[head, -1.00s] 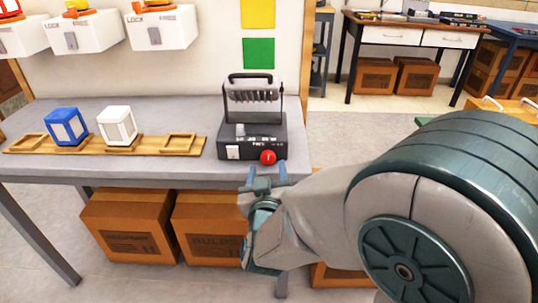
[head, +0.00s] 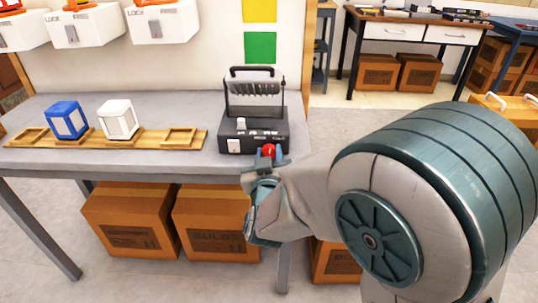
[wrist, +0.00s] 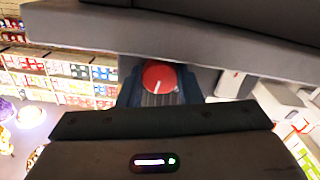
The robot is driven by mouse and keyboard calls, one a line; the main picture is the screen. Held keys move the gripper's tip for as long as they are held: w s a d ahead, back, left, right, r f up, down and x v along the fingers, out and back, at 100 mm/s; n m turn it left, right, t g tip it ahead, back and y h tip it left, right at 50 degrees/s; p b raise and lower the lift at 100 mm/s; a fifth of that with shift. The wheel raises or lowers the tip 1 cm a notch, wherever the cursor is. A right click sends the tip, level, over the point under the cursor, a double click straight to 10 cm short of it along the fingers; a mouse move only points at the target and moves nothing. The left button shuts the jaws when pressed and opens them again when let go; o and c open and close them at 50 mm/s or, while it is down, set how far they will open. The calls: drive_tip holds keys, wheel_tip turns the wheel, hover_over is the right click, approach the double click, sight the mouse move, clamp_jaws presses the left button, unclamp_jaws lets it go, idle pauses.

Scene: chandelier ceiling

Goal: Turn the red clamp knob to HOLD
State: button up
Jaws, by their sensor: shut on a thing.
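The red clamp knob (head: 268,150) is on the front right of a dark device (head: 254,125) at the table's front edge. My gripper (head: 267,159) is at the knob from the front, shut on it. In the wrist view the red knob (wrist: 159,76) sits between the two fingers (wrist: 158,90), with a short white line on its face pointing down and slightly left. White lettering runs along the device's front above the knob, too small to read. Left of it is a white switch or label. The gripper hides the lower part of the knob.
The grey table (head: 190,108) also holds a wooden rack (head: 90,144) with a blue lantern-like block (head: 66,120) and a white one (head: 118,120). Cardboard boxes (head: 215,222) stand under it. White boxes (head: 80,30) hang on the wall at upper left.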

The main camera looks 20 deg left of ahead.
drive_tip(key=shift+f+m+b, duration=0.1)
drive_tip(key=shift+m+b, duration=0.2)
drive_tip(key=m+b, duration=0.3)
drive_tip(key=shift+f+b, duration=0.15)
drive_tip(key=shift+b, duration=0.25)
drive_tip(key=shift+m+b, duration=1.6)
drive_tip(key=shift+m, duration=0.3)
drive_tip(key=shift+r, duration=0.2)
drive_tip(key=o, duration=1)
drive_tip(key=v, duration=1.3)
drive_tip(key=shift+s, duration=0.45)
